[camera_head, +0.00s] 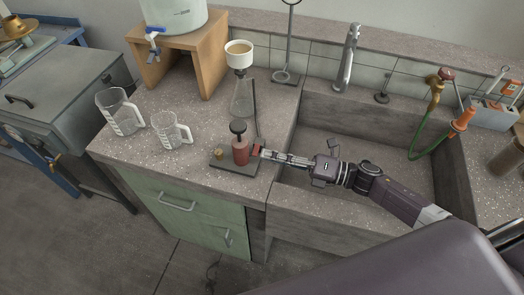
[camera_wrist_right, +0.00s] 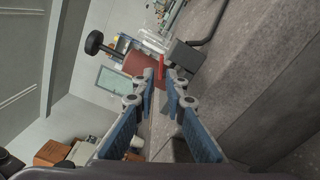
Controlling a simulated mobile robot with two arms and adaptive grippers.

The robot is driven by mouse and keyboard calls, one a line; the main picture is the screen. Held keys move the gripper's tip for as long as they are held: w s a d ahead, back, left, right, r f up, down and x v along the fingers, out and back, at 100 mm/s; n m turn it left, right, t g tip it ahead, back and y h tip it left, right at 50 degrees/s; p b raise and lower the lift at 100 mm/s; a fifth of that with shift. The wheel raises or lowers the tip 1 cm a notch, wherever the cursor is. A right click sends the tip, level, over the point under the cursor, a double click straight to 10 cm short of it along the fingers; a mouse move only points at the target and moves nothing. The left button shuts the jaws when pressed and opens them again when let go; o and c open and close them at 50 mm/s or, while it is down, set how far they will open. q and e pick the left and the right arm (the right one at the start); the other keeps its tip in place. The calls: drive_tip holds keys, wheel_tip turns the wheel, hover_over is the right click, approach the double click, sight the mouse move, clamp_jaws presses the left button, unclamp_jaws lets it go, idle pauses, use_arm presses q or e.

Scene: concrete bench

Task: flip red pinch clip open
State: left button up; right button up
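The red pinch clip (camera_head: 257,148) is at the right side of a small red vessel (camera_head: 241,154) with a black knob on top. The vessel stands on a dark flat base (camera_head: 228,166) near the front edge of the bench. My right gripper (camera_head: 264,153) reaches in from the right, with its tips close to the clip. In the right wrist view, the gripper (camera_wrist_right: 161,73) has a narrow gap between its fingertips. The clip (camera_wrist_right: 161,66) shows upright in line with that gap; contact cannot be told. My left gripper is out of view.
A glass flask with a white funnel (camera_head: 239,53) stands behind the vessel. Two measuring jugs (camera_head: 121,112) (camera_head: 172,131) stand to the left. A wooden stand (camera_head: 195,60) holds a water container. The sink (camera_head: 310,130) lies to the right, under my arm.

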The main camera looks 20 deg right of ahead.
sight(256, 150)
drive_tip(key=shift+x, duration=1.4)
clamp_jaws()
drive_tip(key=shift+m+p, duration=0.3)
drive_tip(key=shift+m, duration=0.1)
drive_tip(key=m, duration=0.2)
drive_tip(key=r+m+p, duration=0.1)
drive_tip(key=m, duration=0.1)
drive_tip(key=m+p, duration=0.1)
drive_tip(key=m, duration=0.1)
drive_tip(key=r+m, duration=0.1)
drive_tip(key=m, duration=0.2)
drive_tip(key=shift+p, duration=0.4)
